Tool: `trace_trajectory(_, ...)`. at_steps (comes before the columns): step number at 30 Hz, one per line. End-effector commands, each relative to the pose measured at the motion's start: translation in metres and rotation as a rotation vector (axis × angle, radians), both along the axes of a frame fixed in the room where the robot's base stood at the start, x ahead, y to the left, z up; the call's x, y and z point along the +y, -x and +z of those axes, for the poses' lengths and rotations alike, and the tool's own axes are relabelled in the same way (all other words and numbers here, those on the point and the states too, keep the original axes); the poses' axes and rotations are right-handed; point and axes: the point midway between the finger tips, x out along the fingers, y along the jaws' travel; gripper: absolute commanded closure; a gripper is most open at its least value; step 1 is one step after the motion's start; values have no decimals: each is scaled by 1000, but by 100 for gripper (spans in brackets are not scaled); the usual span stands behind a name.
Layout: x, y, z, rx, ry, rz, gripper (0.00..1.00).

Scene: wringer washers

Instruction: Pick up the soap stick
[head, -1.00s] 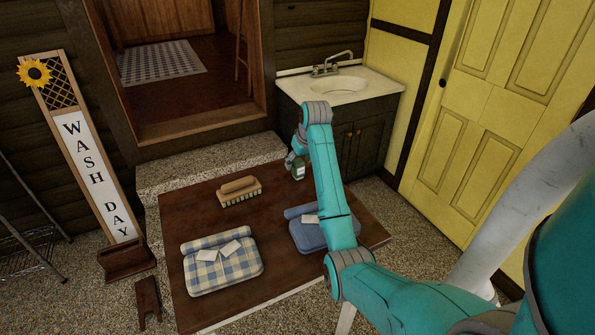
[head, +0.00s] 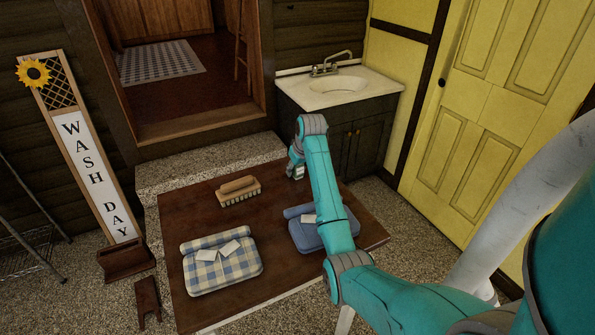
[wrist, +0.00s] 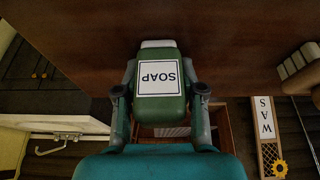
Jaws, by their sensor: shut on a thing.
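The soap stick is a green container with a pale cap and a white label reading SOAP, upside down in the wrist view (wrist: 160,105). My gripper (wrist: 159,80) is shut on it, one finger against each side. In the head view my gripper (head: 296,168) is low over the back right part of the brown table (head: 190,208), and the soap stick is mostly hidden by it. I cannot tell whether the soap stick still touches the table.
A scrub brush (head: 239,190) stands left of my gripper. A checked folded cloth (head: 222,270) lies at the front left, and a blue folded cloth (head: 312,236) lies beside my arm. A sink cabinet (head: 362,139) stands behind. The table's middle is bare.

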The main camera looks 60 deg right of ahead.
Motion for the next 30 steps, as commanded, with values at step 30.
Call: trace_trajectory(30, 0, 0, 100, 0, 0, 0, 100)
